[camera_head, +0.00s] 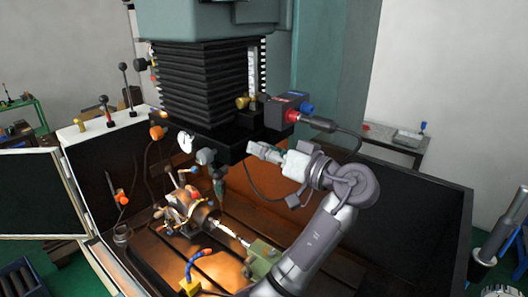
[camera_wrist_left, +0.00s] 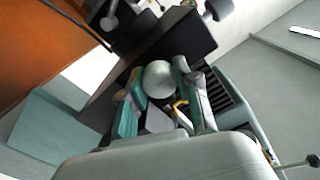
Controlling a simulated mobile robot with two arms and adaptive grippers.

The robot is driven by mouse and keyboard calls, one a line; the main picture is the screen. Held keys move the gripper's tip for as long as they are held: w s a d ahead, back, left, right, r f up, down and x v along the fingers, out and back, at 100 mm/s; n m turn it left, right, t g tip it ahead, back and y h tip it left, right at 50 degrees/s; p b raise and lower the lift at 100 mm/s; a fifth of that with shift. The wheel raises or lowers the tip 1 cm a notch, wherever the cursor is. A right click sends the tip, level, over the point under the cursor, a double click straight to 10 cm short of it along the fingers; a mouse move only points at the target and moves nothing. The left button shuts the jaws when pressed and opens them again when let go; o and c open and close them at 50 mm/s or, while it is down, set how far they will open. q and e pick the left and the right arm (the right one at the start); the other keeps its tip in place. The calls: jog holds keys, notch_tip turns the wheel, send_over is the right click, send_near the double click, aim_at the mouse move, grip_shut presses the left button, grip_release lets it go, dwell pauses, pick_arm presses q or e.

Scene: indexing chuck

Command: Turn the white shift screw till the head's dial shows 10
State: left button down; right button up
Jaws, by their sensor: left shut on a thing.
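In the head view the knob is hidden by the gripper. A small round white dial (camera_head: 185,142) shows on the left of the black head; its reading is too small to tell. My right gripper is not in view.
A red and black box (camera_head: 287,110) with a cable sits just above my gripper. Below are the chuck (camera_head: 200,212), a green block (camera_head: 264,256) and a blue hose (camera_head: 197,256) on the slotted table. The enclosure's dark right wall (camera_head: 425,215) stands beside my arm.

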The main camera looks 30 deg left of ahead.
pick_arm(q)
jog(key=shift+m, duration=1.8)
jog(key=shift+r, duration=0.1)
jog(key=c, duration=0.8)
grip_release()
jog(key=d, duration=0.7)
jog(key=shift+s+d, duration=0.3)
jog(key=shift+s, duration=0.05)
